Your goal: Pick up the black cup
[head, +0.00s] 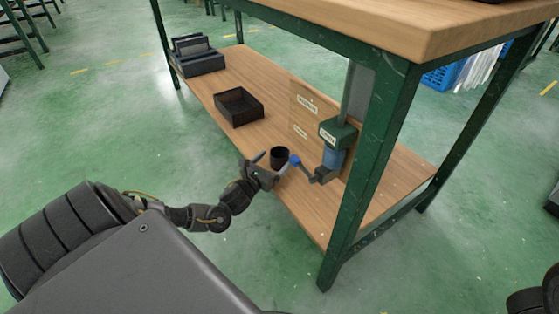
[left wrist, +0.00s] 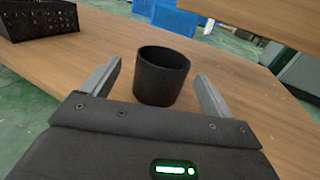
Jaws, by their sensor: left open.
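The black cup (head: 279,157) stands upright on the lower wooden shelf (head: 276,119) of the green-framed bench in the head view. In the left wrist view the cup (left wrist: 161,77) stands just ahead of my left gripper, centred between its two fingers. My left gripper (head: 274,163) is open, with one finger on either side of the cup's near part in the head view. In the left wrist view the fingers (left wrist: 158,82) show clear gaps to the cup. My right gripper is not in view.
A black mesh tray (head: 238,107) lies farther back on the shelf. A dark box (head: 199,58) stands at the far end. A green and blue device (head: 334,146) is close right of the cup, by the green bench leg (head: 365,170). The wooden top (head: 400,28) overhangs the shelf.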

